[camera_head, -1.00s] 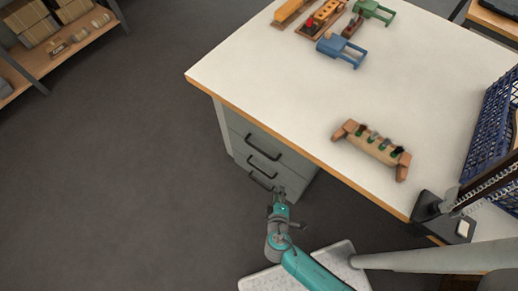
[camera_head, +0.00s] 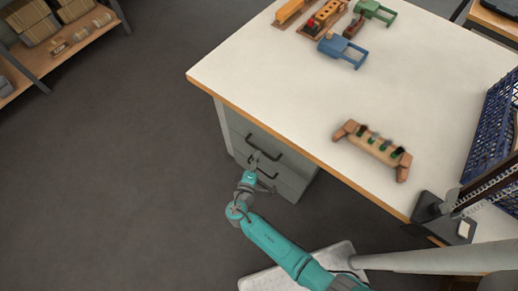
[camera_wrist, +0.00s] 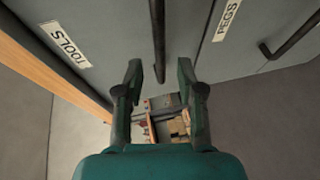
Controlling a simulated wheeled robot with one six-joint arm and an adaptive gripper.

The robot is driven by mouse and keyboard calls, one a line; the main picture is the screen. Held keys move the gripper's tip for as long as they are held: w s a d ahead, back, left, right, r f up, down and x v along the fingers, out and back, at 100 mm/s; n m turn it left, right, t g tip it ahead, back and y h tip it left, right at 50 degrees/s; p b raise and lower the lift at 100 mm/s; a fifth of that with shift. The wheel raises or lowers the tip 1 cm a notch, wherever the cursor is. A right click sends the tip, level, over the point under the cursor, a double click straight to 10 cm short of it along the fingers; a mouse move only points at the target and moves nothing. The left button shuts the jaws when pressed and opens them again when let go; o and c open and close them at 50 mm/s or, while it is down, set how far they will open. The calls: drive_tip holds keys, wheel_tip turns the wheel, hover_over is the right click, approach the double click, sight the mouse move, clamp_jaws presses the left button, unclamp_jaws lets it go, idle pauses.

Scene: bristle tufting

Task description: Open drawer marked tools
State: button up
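The drawer marked TOOLS (camera_wrist: 110,35) is the top drawer of a grey cabinet under the table, and its front looks closed. Its label (camera_wrist: 65,43) reads TOOLS, turned in the wrist view. Its dark bar handle (camera_wrist: 157,40) runs down between my fingertips in the wrist view. My gripper (camera_wrist: 160,72) is open, with one finger on each side of the handle's near end; I cannot tell whether they touch it. In the head view my gripper (camera_head: 256,160) is at the drawer fronts, just below the top handle (camera_head: 266,149).
A drawer marked PEGS (camera_wrist: 229,15) with its own handle (camera_wrist: 295,32) lies beside it in the wrist view. The wooden table edge (camera_wrist: 50,70) runs close by. On the tabletop (camera_head: 270,80) stand a wooden block with bristle tufts (camera_head: 375,145) and a blue clamp-like item (camera_head: 342,50).

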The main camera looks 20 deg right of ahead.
sight(259, 149)
drive_tip(key=shift+x, duration=2.5)
clamp_jaws()
